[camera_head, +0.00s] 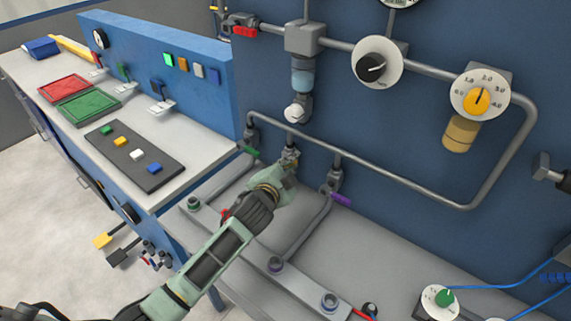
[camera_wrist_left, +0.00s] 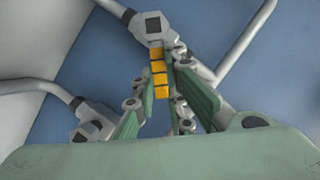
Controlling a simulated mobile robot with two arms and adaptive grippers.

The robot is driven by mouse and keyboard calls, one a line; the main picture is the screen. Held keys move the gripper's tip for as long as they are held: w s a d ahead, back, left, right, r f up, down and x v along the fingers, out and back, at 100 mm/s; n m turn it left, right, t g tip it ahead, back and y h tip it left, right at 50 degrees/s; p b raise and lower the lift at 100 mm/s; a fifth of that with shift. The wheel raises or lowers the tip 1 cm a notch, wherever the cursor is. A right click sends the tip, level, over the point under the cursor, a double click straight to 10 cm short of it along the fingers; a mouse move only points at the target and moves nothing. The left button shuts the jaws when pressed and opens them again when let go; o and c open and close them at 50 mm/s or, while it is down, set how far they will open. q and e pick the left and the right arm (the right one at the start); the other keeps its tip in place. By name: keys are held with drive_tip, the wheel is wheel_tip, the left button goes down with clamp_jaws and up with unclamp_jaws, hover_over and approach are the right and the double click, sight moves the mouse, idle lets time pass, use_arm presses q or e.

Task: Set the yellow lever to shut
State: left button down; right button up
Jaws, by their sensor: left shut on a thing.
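The yellow lever (camera_wrist_left: 160,76) sits on a grey valve (camera_wrist_left: 153,24) in the left wrist view and points down the picture, between my fingers. My left gripper (camera_head: 286,167) is at the middle valve under the lower pipe in the head view, where it mostly hides the lever. It is shut on the yellow lever. The contact itself is partly hidden by the finger links. My right gripper is in neither view.
A green lever (camera_head: 250,152) is on the valve to the left and a purple lever (camera_head: 341,199) on the valve to the right, both close by. The lower pipe (camera_head: 400,178) runs just above. A workbench (camera_head: 190,165) stands at left.

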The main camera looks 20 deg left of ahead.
use_arm(q)
drive_tip(key=shift+s+d+f+m+t+y+b, duration=0.1)
drive_tip(key=shift+d+f+m+t+y+b, duration=0.15)
drive_tip(key=shift+f+m+t+b, duration=0.8)
drive_tip(key=shift+s+d+f+m+g+y+b, duration=0.1)
drive_tip(key=shift+s+d+f+m+y+b, duration=0.25)
drive_tip(key=shift+m+b, duration=1.45)
drive_tip(key=shift+w+d+f+m+t+y+b, duration=0.15)
drive_tip(key=shift+f+m+t+b, duration=0.6)
drive_tip(key=shift+b, duration=1.35)
drive_tip(key=shift+f, duration=0.1)
drive_tip(key=c, duration=1.8)
unclamp_jaws()
